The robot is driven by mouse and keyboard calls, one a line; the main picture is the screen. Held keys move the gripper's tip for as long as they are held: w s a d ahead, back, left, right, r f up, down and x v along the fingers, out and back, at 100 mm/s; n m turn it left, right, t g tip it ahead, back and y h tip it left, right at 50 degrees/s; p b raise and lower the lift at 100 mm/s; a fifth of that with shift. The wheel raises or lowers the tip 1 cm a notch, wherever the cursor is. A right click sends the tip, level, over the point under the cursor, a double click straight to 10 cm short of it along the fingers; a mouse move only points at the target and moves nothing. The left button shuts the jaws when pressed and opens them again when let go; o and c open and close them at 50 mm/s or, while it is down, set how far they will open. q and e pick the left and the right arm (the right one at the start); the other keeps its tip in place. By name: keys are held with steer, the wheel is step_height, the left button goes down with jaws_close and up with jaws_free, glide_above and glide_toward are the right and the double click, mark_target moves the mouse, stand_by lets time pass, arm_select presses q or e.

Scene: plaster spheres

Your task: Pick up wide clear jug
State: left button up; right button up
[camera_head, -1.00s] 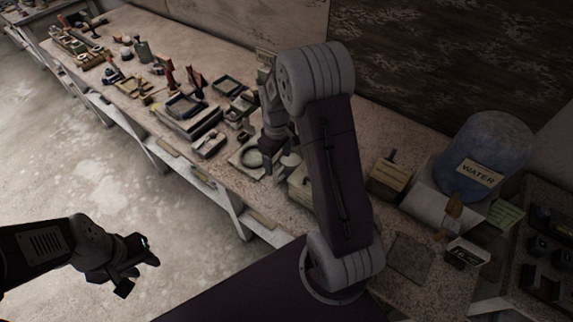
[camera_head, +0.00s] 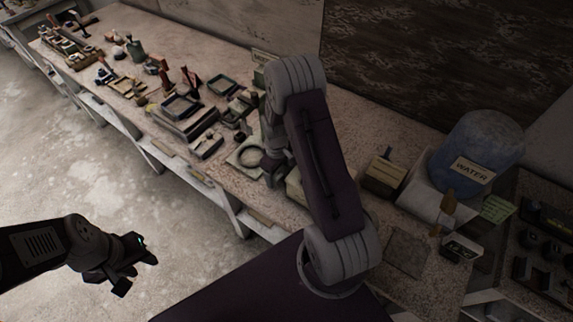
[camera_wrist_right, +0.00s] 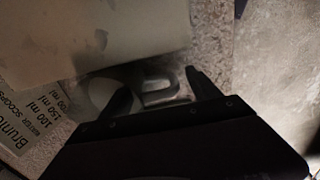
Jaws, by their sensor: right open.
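A rounded clear vessel (camera_wrist_right: 103,91) with a looped handle (camera_wrist_right: 158,90), seemingly the wide jug, shows in the right wrist view. My right gripper (camera_wrist_right: 160,88) is open there, with the handle between its fingertips; I cannot tell whether they touch it. In the head view my right gripper (camera_head: 274,166) is low over the bench by a round dish, and my arm hides most of the jug. My left gripper (camera_head: 138,272) is empty and its fingers look apart, over the floor off the bench.
A pale block (camera_wrist_right: 100,35) stands close to the fingers, and a printed card (camera_wrist_right: 30,110) lies beside the vessel. The long bench (camera_head: 240,195) carries trays and tools to the left. A blue water container (camera_head: 478,150) stands at the right.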

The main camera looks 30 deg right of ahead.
jaws_close()
steer(key=shift+r, duration=0.1)
steer(key=shift+r, duration=0.1)
steer(key=shift+w+r, duration=0.1)
steer(key=shift+r, duration=0.2)
step_height(320, 180, up, 17)
steer(key=shift+b, duration=0.35)
